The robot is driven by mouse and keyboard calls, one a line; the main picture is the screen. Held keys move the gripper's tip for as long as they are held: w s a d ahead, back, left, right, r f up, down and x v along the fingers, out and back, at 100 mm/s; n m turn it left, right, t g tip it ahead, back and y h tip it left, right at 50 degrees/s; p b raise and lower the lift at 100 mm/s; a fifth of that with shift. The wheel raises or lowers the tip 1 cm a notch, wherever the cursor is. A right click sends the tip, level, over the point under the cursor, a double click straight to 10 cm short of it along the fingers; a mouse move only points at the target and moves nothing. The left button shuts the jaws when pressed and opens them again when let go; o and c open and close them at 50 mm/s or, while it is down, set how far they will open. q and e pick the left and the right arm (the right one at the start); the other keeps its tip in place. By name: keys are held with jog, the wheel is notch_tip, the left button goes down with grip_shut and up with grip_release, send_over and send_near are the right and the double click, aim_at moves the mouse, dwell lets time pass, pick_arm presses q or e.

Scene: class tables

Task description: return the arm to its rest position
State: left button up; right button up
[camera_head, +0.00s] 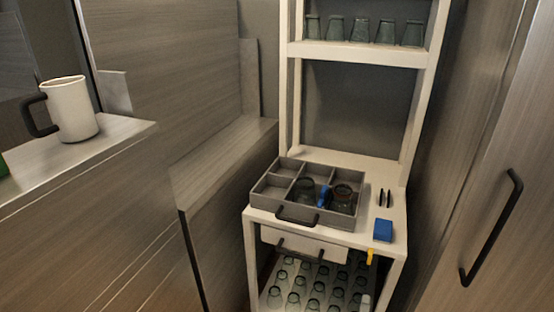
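Neither of my arms nor grippers shows in the head view. A white shelf unit (398,219) stands in the middle right. On its worktop sits a grey divided tray (273,190) with a dark front handle. Two glass cups (343,194) are in the tray's right-hand compartments, with a small blue item (323,197) between them. A blue block (383,230) lies on the worktop to the right of the tray, with two small dark slim items (384,198) behind it.
A white mug (70,110) with a dark handle stands on the left counter (120,130). Several glasses (360,30) line the upper shelf, and several more (296,284) stand below the worktop. A yellow item (370,256) hangs at its front edge. A cabinet door with a dark handle (492,228) is right.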

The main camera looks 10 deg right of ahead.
jog(key=s+a+f+n+g+y, duration=0.1)
jog(key=s+f+n+g+y, duration=0.25)
jog(key=f, duration=0.55)
jog(key=s+a+f+n+y, duration=0.2)
jog(key=s+f+n, duration=0.2)
jog(key=f+n, duration=0.45)
jog(key=s+a+f+n+g+y, duration=0.1)
jog(key=s+f+n+g+y, duration=0.2)
jog(key=f, duration=0.7)
jog(key=s+d+f+n+g, duration=0.2)
jog(key=s+f, duration=0.2)
jog(key=s, duration=0.4)
jog(key=s+d+f+n+g, duration=0.2)
jog(key=s+f+n+g, duration=0.1)
jog(key=s, duration=0.6)
jog(key=s+d+f+n+g, duration=0.2)
jog(key=s+f, duration=0.4)
jog(key=s, duration=0.3)
jog(key=shift+s+d+n+g, duration=0.25)
jog(key=shift+n+g, duration=0.1)
jog(key=shift+n, duration=0.15)
jog(key=shift+a, duration=0.1)
